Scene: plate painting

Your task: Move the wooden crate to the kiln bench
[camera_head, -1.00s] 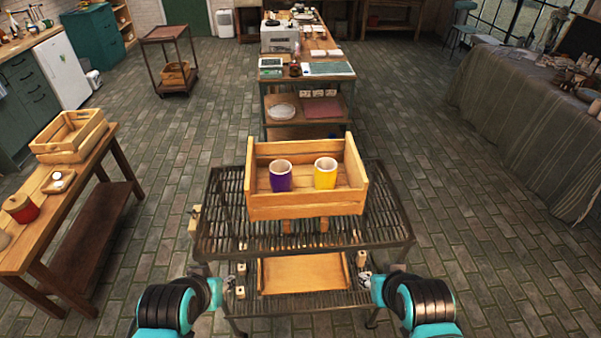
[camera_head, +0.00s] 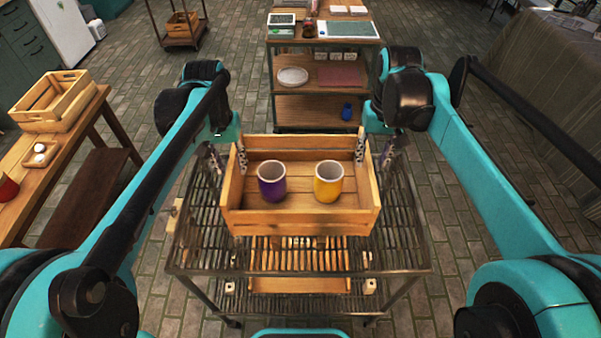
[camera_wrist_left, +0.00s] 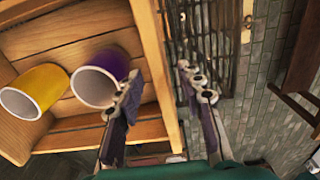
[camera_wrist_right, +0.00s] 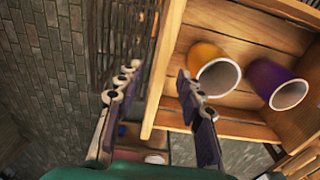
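The open wooden crate (camera_head: 300,222) sits on the top rack of a dark metal cart (camera_head: 205,240). A purple cup (camera_head: 271,187) and a yellow cup (camera_head: 328,188) stand inside it. My left gripper (camera_head: 228,156) is open at the crate's left wall, one finger inside and one outside; the left wrist view (camera_wrist_left: 158,85) shows the wall (camera_wrist_left: 152,55) between them. My right gripper (camera_head: 375,150) is open around the right wall in the same way, as the right wrist view (camera_wrist_right: 155,88) shows. I cannot tell whether the fingers touch the walls. Which table is the kiln bench is not clear.
A shelved bench (camera_head: 322,46) with a tray and plate stands beyond the cart. A cloth-covered table (camera_head: 540,65) is at the right. Brick floor lies between.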

